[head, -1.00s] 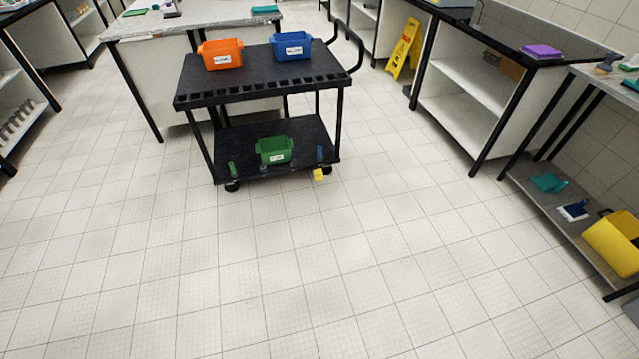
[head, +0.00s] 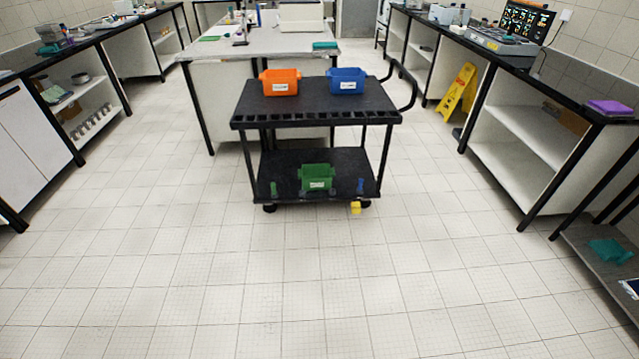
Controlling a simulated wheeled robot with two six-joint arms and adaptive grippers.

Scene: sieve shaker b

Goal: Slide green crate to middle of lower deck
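The green crate (head: 317,177) stands upright on the lower deck (head: 292,164) of the black cart, near its front edge and about midway across its width. A small green item (head: 274,188) is to the crate's left and a small blue item (head: 360,185) to its right, both at the deck's front edge. A yellow piece (head: 356,208) shows just below the front edge on the right. An orange crate (head: 281,87) and a blue crate (head: 347,86) stand on the upper deck (head: 314,97). Neither of my grippers is in view.
Open tiled floor (head: 300,280) lies in front of the cart. A white bench (head: 222,95) stands behind it. A yellow floor sign (head: 458,92) and a bench with shelves (head: 515,140) are on the right. More benches line the left.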

